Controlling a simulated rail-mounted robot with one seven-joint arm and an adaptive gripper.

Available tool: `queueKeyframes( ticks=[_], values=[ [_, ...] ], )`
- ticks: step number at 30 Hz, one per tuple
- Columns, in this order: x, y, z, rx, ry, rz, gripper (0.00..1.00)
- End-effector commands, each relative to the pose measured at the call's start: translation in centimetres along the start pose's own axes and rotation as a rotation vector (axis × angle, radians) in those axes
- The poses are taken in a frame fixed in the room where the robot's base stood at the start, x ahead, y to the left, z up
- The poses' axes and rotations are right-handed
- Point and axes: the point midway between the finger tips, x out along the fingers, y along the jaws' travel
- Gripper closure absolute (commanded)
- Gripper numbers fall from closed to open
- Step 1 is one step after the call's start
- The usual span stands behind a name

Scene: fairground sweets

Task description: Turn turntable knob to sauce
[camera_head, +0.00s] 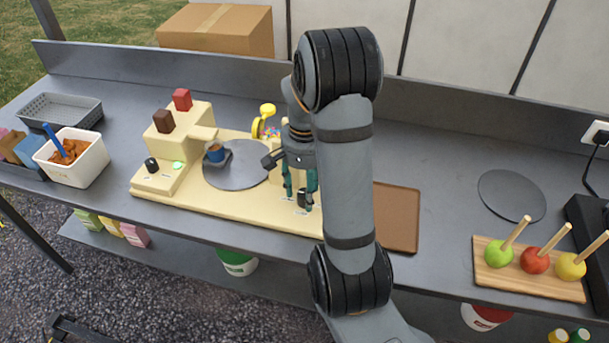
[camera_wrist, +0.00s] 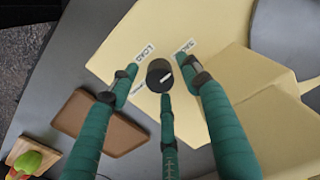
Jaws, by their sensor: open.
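The black round turntable knob (camera_wrist: 160,75) shows in the wrist view on the cream base, with a short white mark on its top. White labels lie around it: one reads "LOAD" (camera_wrist: 146,51), another starts with "SA" (camera_wrist: 185,46), and a third is partly hidden by a finger. My gripper (camera_wrist: 161,80) is open, its teal fingers spread around the knob; I cannot tell whether they touch it. In the head view my gripper (camera_head: 299,196) points down at the station's front right.
Red (camera_head: 182,99) and brown (camera_head: 163,121) blocks top the cream station, with another black knob (camera_head: 151,165) and green button (camera_head: 178,167) at its left. A yellow dispenser part (camera_head: 264,118) stands behind. A brown tray (camera_head: 396,217) and candy apples (camera_head: 535,262) lie to the right.

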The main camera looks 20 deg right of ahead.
Motion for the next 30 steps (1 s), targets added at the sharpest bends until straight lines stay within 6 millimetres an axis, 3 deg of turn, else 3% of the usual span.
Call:
queueKeyframes(
  ticks=[9, 15, 21, 30],
  values=[
    [-6.7, -0.1, -0.2, 0.001, 0.008, -0.004, 0.52],
    [-9.7, 0.0, -0.1, 0.000, 0.004, -0.002, 0.52],
    [-10.8, 0.0, 0.0, 0.001, 0.002, -0.001, 0.52],
    [-10.8, 0.0, 0.0, 0.001, 0.001, -0.001, 0.52]
  ],
)
